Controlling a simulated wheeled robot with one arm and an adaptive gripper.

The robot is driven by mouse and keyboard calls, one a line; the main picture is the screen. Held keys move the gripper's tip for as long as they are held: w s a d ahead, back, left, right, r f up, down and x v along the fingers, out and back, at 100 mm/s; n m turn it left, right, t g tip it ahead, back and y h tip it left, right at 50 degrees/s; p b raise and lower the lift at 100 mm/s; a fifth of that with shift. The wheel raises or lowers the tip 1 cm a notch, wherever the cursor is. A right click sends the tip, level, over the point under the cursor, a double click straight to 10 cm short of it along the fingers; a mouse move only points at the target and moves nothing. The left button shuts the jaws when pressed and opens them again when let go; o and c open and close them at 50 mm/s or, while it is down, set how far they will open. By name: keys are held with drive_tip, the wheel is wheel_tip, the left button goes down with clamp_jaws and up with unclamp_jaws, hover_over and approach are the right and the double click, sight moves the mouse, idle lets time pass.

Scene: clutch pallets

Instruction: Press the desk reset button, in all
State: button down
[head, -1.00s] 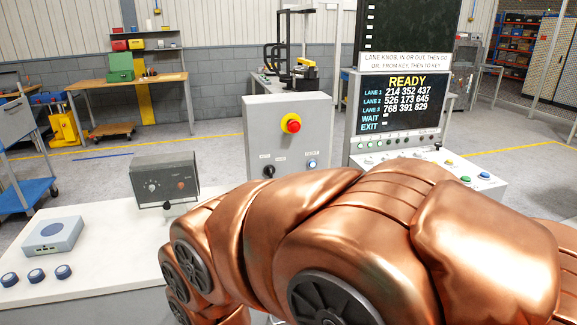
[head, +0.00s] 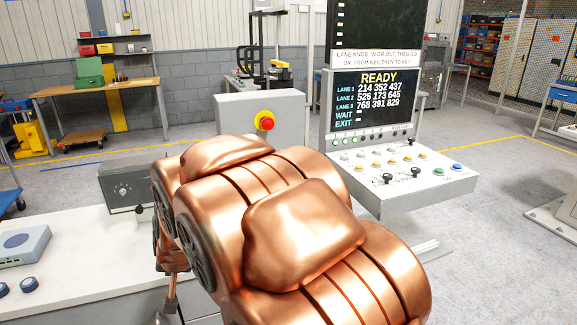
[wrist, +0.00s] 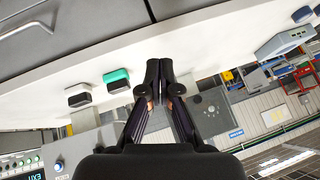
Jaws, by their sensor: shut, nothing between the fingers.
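In the wrist view my gripper (wrist: 160,68) is shut and empty, its fingertips together over the white desk (wrist: 205,50). No label shows which is the reset button. A blue button (wrist: 302,14) is at the right of the wrist view. In the head view, two blue buttons (head: 29,285) sit at the desk's left front. My copper arm hides much of the desk and my gripper there.
A grey box with knobs (head: 125,188) stands on the desk, partly behind my arm. A pale blue-grey box (head: 22,247) is at left. Behind are a panel with a red stop button (head: 264,121) and a console (head: 425,185) with a READY screen (head: 375,100). Open floor lies right.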

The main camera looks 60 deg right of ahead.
drive_tip(key=w+d+r+m+t+h+b, duration=0.1)
drive_tip(key=w+d+m+h, duration=0.25)
drive_tip(key=d, duration=0.75)
drive_tip(key=w+d+r+m+t+h, duration=0.15)
drive_tip(key=d+m+h, duration=0.25)
drive_tip(key=d, duration=0.7)
drive_tip(key=s+d+r+m+g+h+b, duration=0.1)
drive_tip(key=s+d+h, duration=0.4)
drive_tip(key=d, duration=0.5)
drive_tip(key=s+d+r+m+g+h+b, duration=0.1)
drive_tip(key=s+d+r+m+g+h, duration=0.2)
drive_tip(key=d, duration=0.6)
drive_tip(key=s+m+g+h, duration=0.2)
drive_tip(key=s+m, duration=0.1)
drive_tip(key=s, duration=0.1)
drive_tip(key=shift+s+d, duration=0.35)
drive_tip(key=shift+s, duration=0.05)
drive_tip(key=shift+w+r, duration=0.1)
drive_tip(key=shift+r, duration=0.05)
drive_tip(key=w+d+p, duration=0.4)
drive_tip(key=w+d, duration=0.1)
drive_tip(key=w, duration=0.2)
